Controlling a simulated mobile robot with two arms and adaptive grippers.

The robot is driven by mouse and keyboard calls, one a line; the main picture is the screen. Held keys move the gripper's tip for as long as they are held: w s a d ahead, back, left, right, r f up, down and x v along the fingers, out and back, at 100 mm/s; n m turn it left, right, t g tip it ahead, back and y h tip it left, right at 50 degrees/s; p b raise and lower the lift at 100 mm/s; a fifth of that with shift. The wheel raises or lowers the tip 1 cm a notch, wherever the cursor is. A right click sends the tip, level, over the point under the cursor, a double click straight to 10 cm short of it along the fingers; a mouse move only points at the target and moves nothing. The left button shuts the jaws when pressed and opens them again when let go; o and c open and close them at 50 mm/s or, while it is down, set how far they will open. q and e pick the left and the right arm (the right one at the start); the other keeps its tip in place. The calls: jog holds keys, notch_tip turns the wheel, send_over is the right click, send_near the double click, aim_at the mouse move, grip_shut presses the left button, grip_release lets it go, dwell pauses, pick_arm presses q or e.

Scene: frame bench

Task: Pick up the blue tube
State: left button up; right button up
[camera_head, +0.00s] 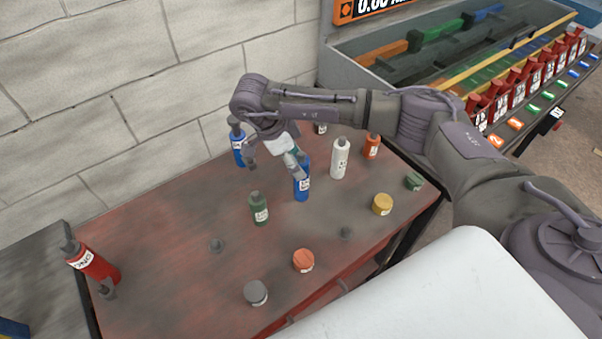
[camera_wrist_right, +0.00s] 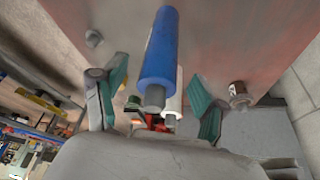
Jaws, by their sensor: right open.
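Two blue tubes with grey caps stand on the red bench. One blue tube (camera_head: 302,186) is near the middle, partly hidden by a finger. The other blue tube (camera_head: 238,150) is farther back to the left, beside my gripper. My right gripper (camera_head: 275,162) is open and empty above the bench, pointing down near the middle tube. In the right wrist view, a blue tube (camera_wrist_right: 161,48) lies ahead between the two spread green-padded fingers (camera_wrist_right: 160,106), with its cap toward the palm. I cannot tell if it touches them. My left gripper is not in view.
A white bottle (camera_head: 339,158) stands right of the middle tube, a green bottle (camera_head: 258,208) to its front left. An orange-red bottle (camera_head: 371,146), a yellow jar (camera_head: 382,204) and an orange jar (camera_head: 303,260) are nearby. A red bottle (camera_head: 95,263) stands far left.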

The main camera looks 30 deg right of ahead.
jog(key=shift+p+x, duration=0.45)
jog(key=shift+x, duration=1.4)
jog(key=shift+r, duration=0.1)
grip_shut()
